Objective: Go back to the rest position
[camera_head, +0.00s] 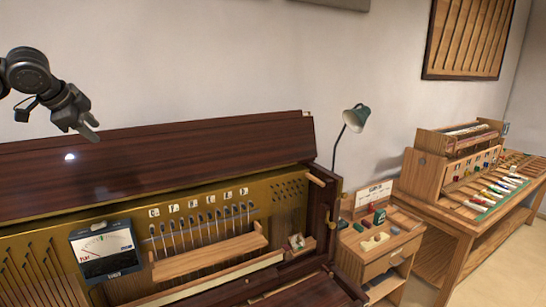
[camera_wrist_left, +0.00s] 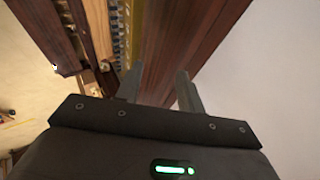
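My left gripper (camera_head: 90,128) hangs in the air at the upper left of the head view, above the raised dark wooden lid of the piano. In the left wrist view its two grey fingers (camera_wrist_left: 158,88) stand apart with nothing between them. The opened piano (camera_head: 215,162) fills the lower left of the head view. Its brass-coloured panel (camera_head: 270,190) carries a row of lettered tags and thin rods above a wooden rail (camera_head: 210,257). My right gripper is in neither view.
A black needle meter (camera_head: 105,250) sits against the panel. A small cabinet (camera_head: 375,265) and a wooden workbench (camera_head: 455,225) with tools are to the right. The air before the wall is clear.

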